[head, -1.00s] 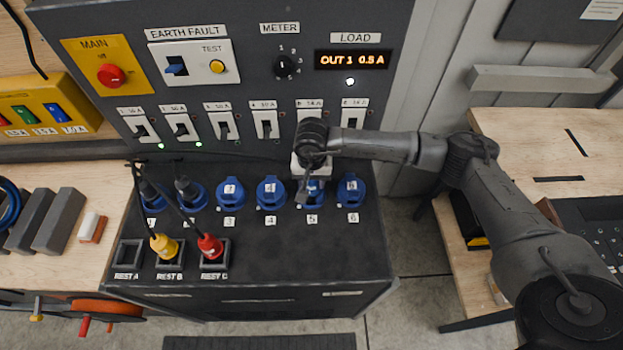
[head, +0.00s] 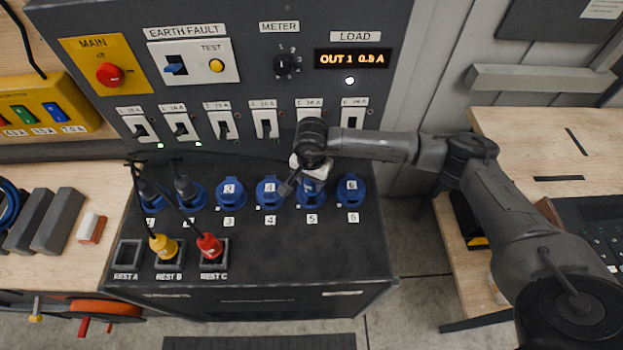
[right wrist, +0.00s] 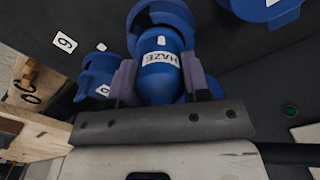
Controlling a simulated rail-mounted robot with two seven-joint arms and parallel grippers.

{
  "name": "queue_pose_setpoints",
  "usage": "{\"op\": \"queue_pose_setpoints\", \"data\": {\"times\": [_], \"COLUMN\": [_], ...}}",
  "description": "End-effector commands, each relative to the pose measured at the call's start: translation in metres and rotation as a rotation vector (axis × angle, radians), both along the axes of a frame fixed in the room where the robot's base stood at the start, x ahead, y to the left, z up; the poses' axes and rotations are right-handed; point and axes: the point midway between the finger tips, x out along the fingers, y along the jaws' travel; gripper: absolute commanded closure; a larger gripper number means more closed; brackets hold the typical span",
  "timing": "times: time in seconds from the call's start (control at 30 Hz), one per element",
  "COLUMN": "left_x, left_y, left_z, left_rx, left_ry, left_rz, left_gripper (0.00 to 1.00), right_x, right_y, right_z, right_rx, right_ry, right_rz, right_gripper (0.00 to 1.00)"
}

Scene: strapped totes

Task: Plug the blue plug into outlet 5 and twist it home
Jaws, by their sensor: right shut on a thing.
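The blue plug (right wrist: 158,82), with a white HAZE label, shows in the right wrist view between the two fingers of my right gripper (right wrist: 160,72). It is lined up with blue outlet 5 (right wrist: 150,12) and meets it; how deep it sits cannot be told. In the head view my right gripper (head: 309,176) is over outlet 5 (head: 313,198) and hides most of the plug. Outlet 6 (head: 351,190) is free on its right, and outlet 4 (head: 270,191) is free on its left. My left gripper is not in view.
Outlets 1 and 2 hold dark plugs (head: 184,187) with cables. A yellow plug (head: 163,246) stands in REST B and a red plug (head: 209,245) in REST C; REST A (head: 127,255) is empty. The breaker row (head: 266,122) stands close behind the outlets.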

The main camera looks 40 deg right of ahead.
Motion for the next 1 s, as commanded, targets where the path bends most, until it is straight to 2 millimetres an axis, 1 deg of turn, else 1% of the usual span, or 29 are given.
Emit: {"op": "queue_pose_setpoints", "data": {"times": [0.07,0.1,0.4,0.63,0.73,0.87,1.0], "left_x": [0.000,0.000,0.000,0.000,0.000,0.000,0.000], "left_y": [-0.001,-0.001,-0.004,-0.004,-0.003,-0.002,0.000], "left_z": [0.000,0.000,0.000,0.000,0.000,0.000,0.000], "left_rx": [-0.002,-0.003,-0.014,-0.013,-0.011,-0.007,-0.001], "left_ry": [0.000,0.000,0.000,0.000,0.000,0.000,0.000], "left_rz": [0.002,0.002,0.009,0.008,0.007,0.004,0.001], "left_gripper": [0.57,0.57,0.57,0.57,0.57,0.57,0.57], "right_x": [0.001,0.001,0.001,0.000,0.001,0.001,0.001], "right_y": [0.000,0.000,0.000,0.000,0.000,0.000,0.000], "right_z": [0.002,0.002,0.001,0.001,0.006,0.024,0.052], "right_rx": [0.002,0.002,0.001,0.000,0.001,0.000,0.001], "right_ry": [-0.005,-0.005,-0.002,-0.001,-0.003,-0.005,-0.007], "right_rz": [0.001,0.001,0.002,0.003,0.003,0.003,0.003], "right_gripper": [0.85,0.55,0.27,0.27,0.27,0.27,0.27]}}
